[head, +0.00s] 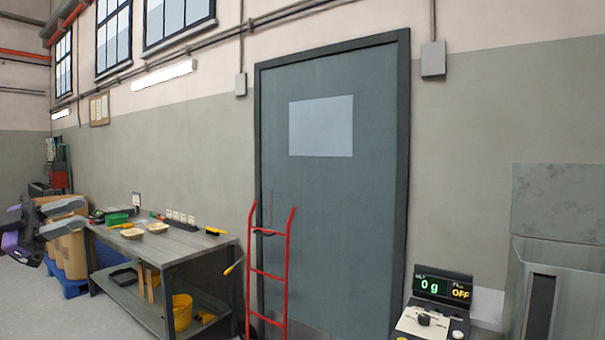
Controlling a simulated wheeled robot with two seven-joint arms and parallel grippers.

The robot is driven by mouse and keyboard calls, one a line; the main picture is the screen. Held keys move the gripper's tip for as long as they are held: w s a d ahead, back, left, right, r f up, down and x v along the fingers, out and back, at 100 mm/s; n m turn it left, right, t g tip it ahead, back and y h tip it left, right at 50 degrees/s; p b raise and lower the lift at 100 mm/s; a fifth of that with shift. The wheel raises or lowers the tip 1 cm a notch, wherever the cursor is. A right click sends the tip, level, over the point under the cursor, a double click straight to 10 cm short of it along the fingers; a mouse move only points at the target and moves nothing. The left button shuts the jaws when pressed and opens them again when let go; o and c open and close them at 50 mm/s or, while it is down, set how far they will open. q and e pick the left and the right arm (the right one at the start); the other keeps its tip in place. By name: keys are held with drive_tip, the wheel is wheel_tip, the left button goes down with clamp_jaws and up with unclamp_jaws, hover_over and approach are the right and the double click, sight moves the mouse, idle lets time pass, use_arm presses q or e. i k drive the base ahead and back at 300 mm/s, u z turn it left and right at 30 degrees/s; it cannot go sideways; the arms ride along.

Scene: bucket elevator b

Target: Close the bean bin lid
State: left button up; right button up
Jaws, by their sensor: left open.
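My left gripper (83,213) is at the left edge of the head view, with its two grey fingers apart and nothing between them. It shows in front of the brown barrels. My right gripper is not in view.
A workbench (190,250) with bowls and tools stands along the wall. A red hand truck (268,270) leans before the grey door (335,200). A control box (437,300) reading "0 g" and "OFF" is at bottom right.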

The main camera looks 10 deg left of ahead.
sight(557, 202)
drive_tip(key=z, duration=0.1)
drive_tip(key=i, duration=1)
drive_tip(key=z, duration=1.2)
drive_tip(key=i, duration=0.8)
drive_tip(key=z, duration=0.9)
